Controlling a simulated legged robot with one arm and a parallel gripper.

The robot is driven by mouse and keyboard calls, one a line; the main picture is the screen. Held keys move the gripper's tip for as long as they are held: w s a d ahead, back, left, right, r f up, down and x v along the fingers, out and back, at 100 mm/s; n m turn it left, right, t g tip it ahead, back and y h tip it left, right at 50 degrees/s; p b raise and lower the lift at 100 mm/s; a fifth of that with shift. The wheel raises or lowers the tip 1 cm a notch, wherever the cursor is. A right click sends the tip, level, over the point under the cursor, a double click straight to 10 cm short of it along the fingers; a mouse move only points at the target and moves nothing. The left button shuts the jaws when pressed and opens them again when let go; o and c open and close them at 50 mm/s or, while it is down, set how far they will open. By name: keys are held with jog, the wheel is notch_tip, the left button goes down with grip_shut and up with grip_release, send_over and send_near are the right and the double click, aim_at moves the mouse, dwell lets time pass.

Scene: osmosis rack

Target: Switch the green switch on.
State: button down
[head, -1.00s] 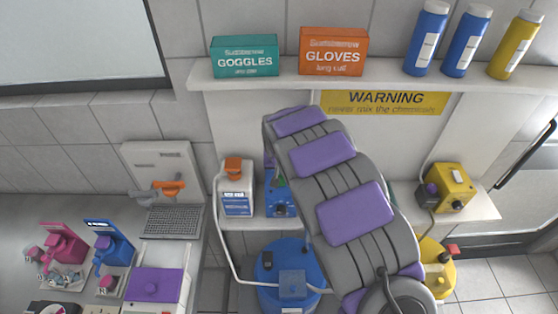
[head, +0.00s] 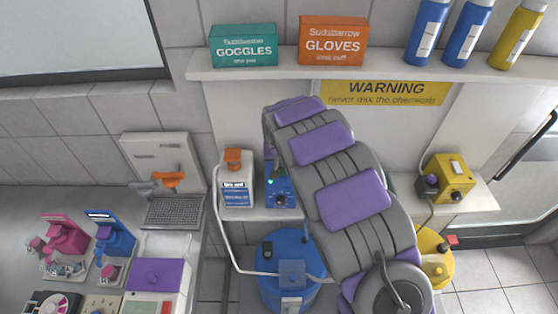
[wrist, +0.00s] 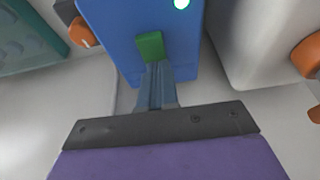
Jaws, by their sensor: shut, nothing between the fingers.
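The blue box (head: 279,198) stands on the low shelf in the head view, partly hidden behind my arm. In the wrist view the blue box (wrist: 110,22) fills the top middle. The green switch (wrist: 150,47) is on its face, and a bright green-white lamp (wrist: 181,3) glows above it. My gripper (wrist: 156,68) is shut and empty. Its fingertips are right at the lower edge of the green switch; I cannot tell whether they touch. In the head view my gripper is hidden behind my arm.
A white bottle with an orange cap (head: 235,178) stands close left of the blue box. A yellow box (head: 448,178) is on the shelf at right. A blue tank (head: 291,250) and a yellow tank (head: 433,242) stand below. The upper shelf (head: 300,74) holds boxes and bottles.

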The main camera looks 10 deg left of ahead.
jog(key=shift+s+d, duration=0.15)
jog(key=shift+s, duration=0.6)
jog(key=shift+r, duration=0.15)
jog(key=shift+w+r, duration=0.1)
jog(key=shift+r, duration=0.5)
jog(key=v, duration=1.2)
jog(key=shift+r, duration=0.25)
jog(key=shift+f+b, duration=0.15)
jog(key=shift+b, duration=0.25)
